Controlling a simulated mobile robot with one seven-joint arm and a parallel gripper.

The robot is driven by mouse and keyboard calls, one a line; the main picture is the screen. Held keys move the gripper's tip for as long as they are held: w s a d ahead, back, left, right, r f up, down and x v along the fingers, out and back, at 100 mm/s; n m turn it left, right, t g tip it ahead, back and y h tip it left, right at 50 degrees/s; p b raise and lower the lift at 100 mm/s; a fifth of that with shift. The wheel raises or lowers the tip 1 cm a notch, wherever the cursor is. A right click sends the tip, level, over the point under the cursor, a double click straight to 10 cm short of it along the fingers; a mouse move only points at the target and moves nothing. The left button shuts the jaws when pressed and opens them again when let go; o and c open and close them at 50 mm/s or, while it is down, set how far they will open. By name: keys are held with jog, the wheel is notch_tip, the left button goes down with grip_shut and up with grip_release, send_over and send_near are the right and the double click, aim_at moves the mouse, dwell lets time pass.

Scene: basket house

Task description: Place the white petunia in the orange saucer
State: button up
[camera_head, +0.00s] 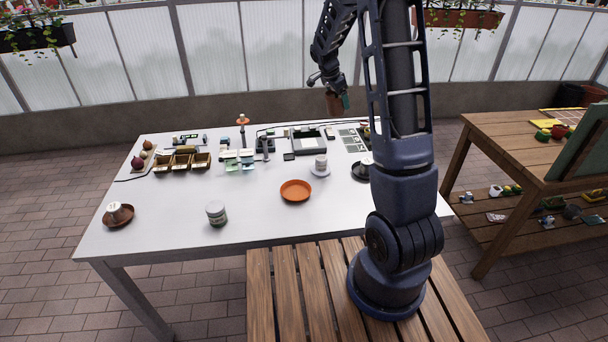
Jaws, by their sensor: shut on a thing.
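The orange saucer (295,191) lies empty on the white table, front of centre. My gripper (333,88) is raised over the table's back edge, right of centre in the picture. It is shut on a small brown pot (334,103); a teal part shows beside it. The pot is well above and behind the saucer. I cannot make out a white bloom on it, so I cannot tell if this is the white petunia. A brown saucer (118,217) with a small pot and something whitish stands at the table's left front.
A grey-lidded jar (216,213) stands left of the orange saucer. A white cup (320,163) on a pale saucer stands behind it, with a dark dish (361,171) to the right. Wooden boxes (182,162), cards and devices fill the back. The front middle is mostly clear.

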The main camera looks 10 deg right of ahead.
jog(key=s+a+m, duration=0.2)
jog(key=s+a, duration=0.8)
jog(key=a, duration=0.2)
jog(key=m+g, duration=0.1)
send_over(298, 192)
notch_tip(298, 192, down, 20)
jog(key=shift+d+r, duration=0.1)
jog(key=shift+f, duration=0.2)
jog(key=o, duration=1)
jog(key=shift+c, duration=0.2)
jog(key=shift+o, duration=0.3)
jog(key=shift+r, duration=0.15)
